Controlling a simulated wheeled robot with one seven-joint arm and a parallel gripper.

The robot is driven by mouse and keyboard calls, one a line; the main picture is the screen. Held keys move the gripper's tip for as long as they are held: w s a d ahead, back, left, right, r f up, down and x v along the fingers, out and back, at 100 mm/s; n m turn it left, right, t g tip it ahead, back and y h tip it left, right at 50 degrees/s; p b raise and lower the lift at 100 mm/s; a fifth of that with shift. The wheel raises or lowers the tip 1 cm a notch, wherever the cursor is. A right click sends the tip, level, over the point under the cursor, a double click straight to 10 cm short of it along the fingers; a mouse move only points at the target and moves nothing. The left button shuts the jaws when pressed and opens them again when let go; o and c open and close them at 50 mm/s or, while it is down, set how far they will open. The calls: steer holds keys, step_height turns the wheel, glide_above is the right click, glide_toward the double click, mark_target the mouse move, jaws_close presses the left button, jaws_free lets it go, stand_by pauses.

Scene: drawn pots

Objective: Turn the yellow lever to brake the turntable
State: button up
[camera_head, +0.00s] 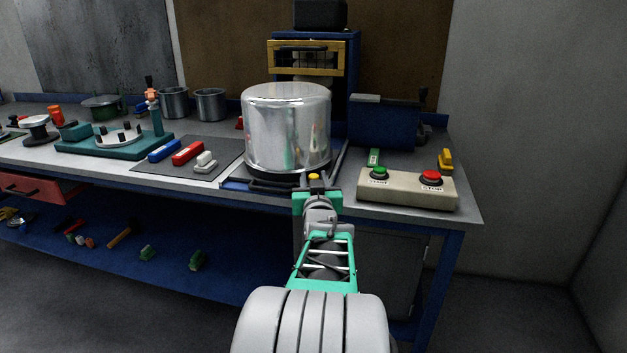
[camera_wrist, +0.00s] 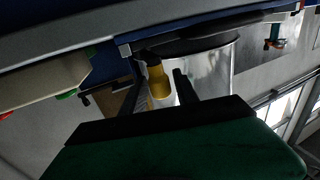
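The yellow lever (camera_head: 314,177) shows as a small yellow tip at the front of the turntable (camera_head: 262,186), just beyond my gripper (camera_head: 313,191). In the wrist view the lever's yellow handle (camera_wrist: 158,81) stands between my two fingers (camera_wrist: 158,86). The fingers are apart, with a gap visible at least on the right side of the handle. A shiny metal pot (camera_head: 288,130) sits on the dark turntable; its lower wall also shows in the wrist view (camera_wrist: 215,72). My gripper hides most of the lever in the head view.
A beige box (camera_head: 407,189) with a green and a red button stands right of the turntable. A yellow piece (camera_head: 445,159) lies behind it. A grey mat (camera_head: 185,158) with blue, red and white blocks lies left. A teal fixture (camera_head: 112,144) stands farther left.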

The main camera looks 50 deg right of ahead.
jaws_close()
stand_by(1.1)
